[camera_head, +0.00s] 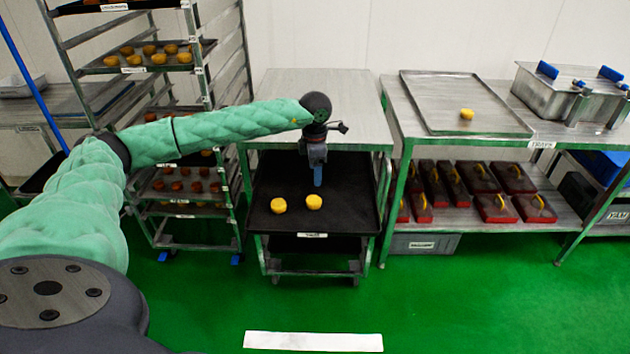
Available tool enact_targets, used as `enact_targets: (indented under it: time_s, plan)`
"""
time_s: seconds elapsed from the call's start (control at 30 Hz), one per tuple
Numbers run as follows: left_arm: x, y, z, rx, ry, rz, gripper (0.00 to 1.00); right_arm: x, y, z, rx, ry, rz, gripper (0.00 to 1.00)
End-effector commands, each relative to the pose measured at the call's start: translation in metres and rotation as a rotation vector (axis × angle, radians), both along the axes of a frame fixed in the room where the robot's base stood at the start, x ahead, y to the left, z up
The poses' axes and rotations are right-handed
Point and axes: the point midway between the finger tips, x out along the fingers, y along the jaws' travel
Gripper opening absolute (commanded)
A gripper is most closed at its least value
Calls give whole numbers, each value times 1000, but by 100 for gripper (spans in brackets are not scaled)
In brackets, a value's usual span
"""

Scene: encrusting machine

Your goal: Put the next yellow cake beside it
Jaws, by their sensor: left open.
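Two round yellow cakes lie side by side near the front left of a black tray in the cart's front: a left cake (278,205) and a right cake (314,201). The black tray (350,214) has a white label on its front edge. Another yellow cake (467,114) lies alone on the grey metal tray (430,88) on the table at right. My left gripper (318,184) points down over the black tray, just behind the right cake. It is open and holds nothing that I can see. My right gripper is not in view.
A tall rack (195,130) with trays of cakes stands at left. The cart's steel top (280,95) is bare. A lidded steel container (565,100) stands right of the grey tray. Red and dark boxes (495,207) fill the shelf below.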

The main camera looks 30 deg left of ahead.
Motion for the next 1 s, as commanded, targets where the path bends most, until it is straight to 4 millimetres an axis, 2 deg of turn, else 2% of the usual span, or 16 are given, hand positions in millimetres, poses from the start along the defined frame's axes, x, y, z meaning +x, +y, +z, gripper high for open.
enact_targets:
  time_s: [0.33, 0.47, 0.57, 0.7, 0.83, 1.0]
  plan:
    - [0, -1, 7, -3, 2, -1, 66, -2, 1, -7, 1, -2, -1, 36]
    - [-2, -23, -6, -61, 5, -14, 66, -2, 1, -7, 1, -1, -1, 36]
    - [-7, -66, -27, -182, 11, -29, 66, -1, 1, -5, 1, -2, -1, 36]
    - [-23, -151, -58, -442, 33, -29, 66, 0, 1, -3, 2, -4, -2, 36]
    - [-39, -222, -73, -682, 60, 13, 66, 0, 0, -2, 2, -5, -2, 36]
    - [-62, -303, -78, -990, 112, 121, 66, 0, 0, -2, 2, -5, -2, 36]
